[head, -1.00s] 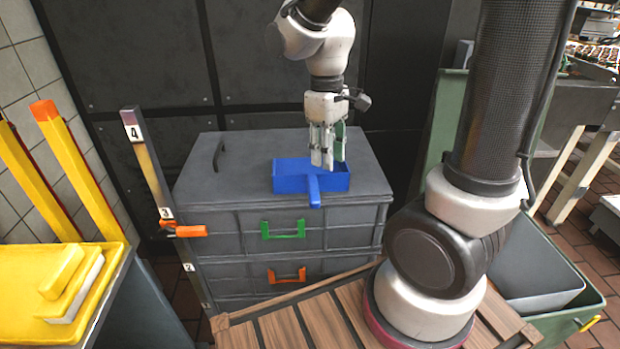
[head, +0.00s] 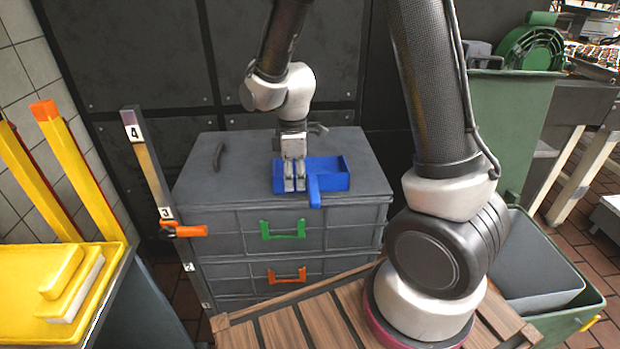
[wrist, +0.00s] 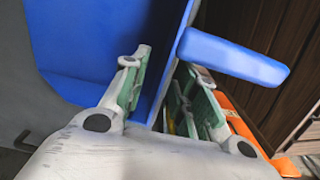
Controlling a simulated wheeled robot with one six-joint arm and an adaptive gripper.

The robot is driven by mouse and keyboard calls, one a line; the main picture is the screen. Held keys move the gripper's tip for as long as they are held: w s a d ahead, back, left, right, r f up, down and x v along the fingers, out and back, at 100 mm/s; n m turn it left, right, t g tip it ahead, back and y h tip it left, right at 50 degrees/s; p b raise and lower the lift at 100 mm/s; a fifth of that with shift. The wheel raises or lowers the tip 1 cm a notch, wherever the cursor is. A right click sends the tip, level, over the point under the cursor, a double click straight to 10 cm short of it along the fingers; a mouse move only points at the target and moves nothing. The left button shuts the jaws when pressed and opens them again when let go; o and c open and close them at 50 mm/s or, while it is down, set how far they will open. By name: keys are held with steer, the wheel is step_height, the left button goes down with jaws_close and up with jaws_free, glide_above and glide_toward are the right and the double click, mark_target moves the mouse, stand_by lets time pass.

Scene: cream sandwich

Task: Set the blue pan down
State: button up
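The blue pan (head: 335,170) lies flat on top of the grey crate stack (head: 225,185), its short handle (head: 313,190) pointing to the front. My gripper (head: 294,184) points down at the pan's front left part, left of the handle. In the wrist view, my gripper's two green-padded fingers (wrist: 165,75) stand apart, on either side of the pan's wall (wrist: 168,80), one inside and one outside. A gap shows between them; contact with the wall is not clear. The handle also shows in the wrist view (wrist: 235,60).
The crates have a green handle (head: 283,230) and an orange handle (head: 287,274). A numbered post (head: 150,170) stands at their left. A yellow tray (head: 75,310) is at lower left, a green bin (head: 510,130) at right. A dark panel wall is close behind.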

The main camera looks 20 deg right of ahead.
steer(key=shift+f, duration=0.75)
jaws_close()
steer(key=shift+r, duration=0.1)
